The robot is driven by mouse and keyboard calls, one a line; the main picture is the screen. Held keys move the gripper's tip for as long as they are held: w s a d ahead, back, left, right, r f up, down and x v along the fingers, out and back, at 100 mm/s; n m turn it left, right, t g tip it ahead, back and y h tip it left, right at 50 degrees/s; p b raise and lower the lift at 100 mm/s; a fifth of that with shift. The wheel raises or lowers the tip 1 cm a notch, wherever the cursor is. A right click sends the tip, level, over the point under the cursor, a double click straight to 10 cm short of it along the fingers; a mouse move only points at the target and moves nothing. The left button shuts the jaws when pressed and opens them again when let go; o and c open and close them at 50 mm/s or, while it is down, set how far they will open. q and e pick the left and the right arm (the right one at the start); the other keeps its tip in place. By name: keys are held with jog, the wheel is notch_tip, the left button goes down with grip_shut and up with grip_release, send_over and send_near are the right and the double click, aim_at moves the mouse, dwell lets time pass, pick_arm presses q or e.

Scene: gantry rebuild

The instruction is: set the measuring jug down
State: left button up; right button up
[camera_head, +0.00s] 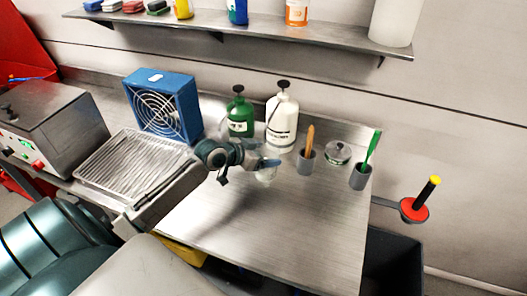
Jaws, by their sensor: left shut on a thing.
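My left gripper (268,164) is over the steel worktop (280,235), in front of the white bottle. It is shut on a small, pale, see-through vessel, which looks like the measuring jug (265,175). The jaws and wrist hide part of the jug. I cannot tell whether its base touches the worktop. My right gripper is not in view.
Behind stand a green bottle (240,120) and a white pump bottle (283,122). To the right are two grey cups (305,166) (360,180) with brushes and a round tin (338,153). A blue fan box (165,105) and a ribbed tray (125,165) are left. The front worktop is clear.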

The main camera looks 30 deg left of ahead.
pick_arm(q)
jog(key=shift+f, duration=0.1)
jog(key=o, duration=1.5)
jog(key=shift+s+r, duration=0.1)
jog(key=shift+r, duration=0.1)
jog(key=p+v, duration=0.2)
jog(key=v, duration=0.9)
jog(key=shift+s+a+r+p, duration=0.1)
jog(key=shift+s+p, duration=0.25)
jog(key=shift+s, duration=0.05)
